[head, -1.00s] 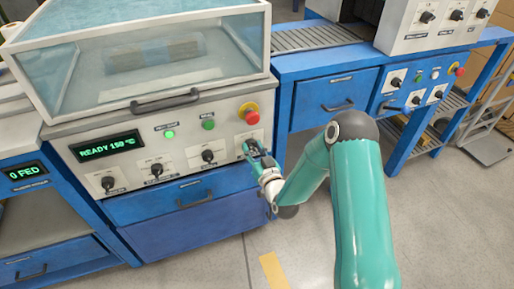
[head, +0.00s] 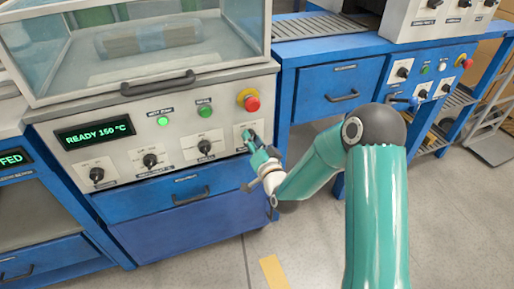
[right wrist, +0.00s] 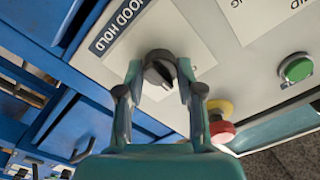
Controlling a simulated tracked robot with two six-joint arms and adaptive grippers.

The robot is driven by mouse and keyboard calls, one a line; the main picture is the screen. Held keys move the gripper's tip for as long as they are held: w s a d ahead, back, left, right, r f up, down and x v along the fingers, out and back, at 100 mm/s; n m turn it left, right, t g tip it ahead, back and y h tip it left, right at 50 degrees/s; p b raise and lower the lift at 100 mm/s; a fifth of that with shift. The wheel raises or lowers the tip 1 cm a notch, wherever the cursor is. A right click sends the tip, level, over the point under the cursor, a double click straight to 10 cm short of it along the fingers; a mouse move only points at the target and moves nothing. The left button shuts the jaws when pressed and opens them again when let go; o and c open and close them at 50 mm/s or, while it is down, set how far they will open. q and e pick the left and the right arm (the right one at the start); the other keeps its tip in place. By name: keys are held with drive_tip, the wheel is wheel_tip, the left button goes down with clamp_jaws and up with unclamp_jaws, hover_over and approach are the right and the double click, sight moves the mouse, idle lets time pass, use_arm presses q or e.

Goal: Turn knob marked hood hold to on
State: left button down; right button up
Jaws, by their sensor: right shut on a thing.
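The knob marked hood hold (right wrist: 159,68) is dark and round with a pale pointer line. It sits on a white plate lettered HOOD HOLD (right wrist: 117,27) in the right wrist view. My right gripper (head: 252,139) is at the rightmost knob plate of the machine's front panel in the head view, where its fingers mostly hide the knob. In the right wrist view my right gripper (right wrist: 159,75) has one finger on each side of the knob and is shut on it. The plate's position marks are too small to read. My left gripper is not in view.
A red emergency button on a yellow base (head: 248,100) sits just above the hood hold plate. Other knobs (head: 205,147) are to its left, below the READY 150 °C display (head: 95,134). The clear hood (head: 150,45) is down. Blue drawers (head: 190,195) lie below.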

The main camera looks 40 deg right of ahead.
drive_tip(key=shift+d+m+b, duration=0.2)
drive_tip(key=shift+m+b, duration=2.7)
drive_tip(key=shift+b, duration=0.05)
drive_tip(key=o, duration=1.1)
drive_tip(key=shift+f, duration=0.1)
drive_tip(key=shift+o, duration=0.2)
drive_tip(key=shift+s+a, duration=0.1)
drive_tip(key=shift+s, duration=0.05)
drive_tip(key=v, duration=0.7)
